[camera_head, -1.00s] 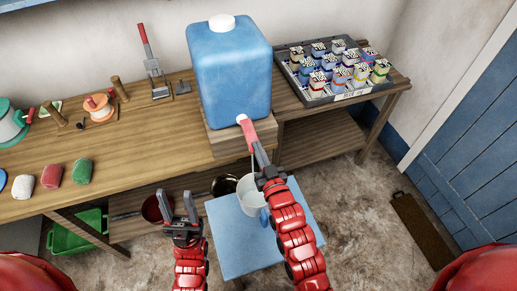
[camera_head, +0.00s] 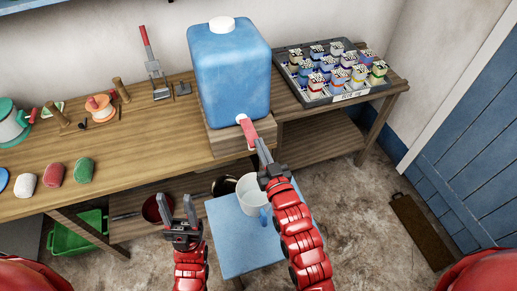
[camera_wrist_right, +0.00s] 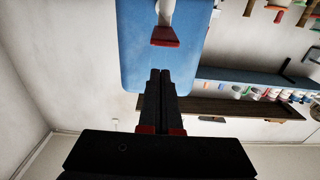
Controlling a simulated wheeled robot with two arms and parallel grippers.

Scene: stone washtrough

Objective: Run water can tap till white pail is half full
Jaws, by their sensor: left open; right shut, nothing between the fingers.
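The blue water can (camera_head: 231,75) with a white cap stands on a wooden block at the bench edge. Its white tap with a red lever (camera_head: 248,131) points out at the front; the lever also shows in the right wrist view (camera_wrist_right: 165,37). The white pail (camera_head: 250,198) stands upright below on a blue stool; its water level is unclear. No stream shows between tap and pail. My right gripper (camera_head: 262,150) is shut and empty, close to the lever; the wrist view shows a gap between them. My left gripper (camera_head: 177,212) is open and empty, left of the stool.
The blue stool (camera_head: 228,235) stands before the wooden bench (camera_head: 130,140). A tray of small jars (camera_head: 345,98) is on the bench at right. Red, green and white lumps lie at left. A dark red pot (camera_head: 152,210) and a green crate (camera_head: 75,232) are below.

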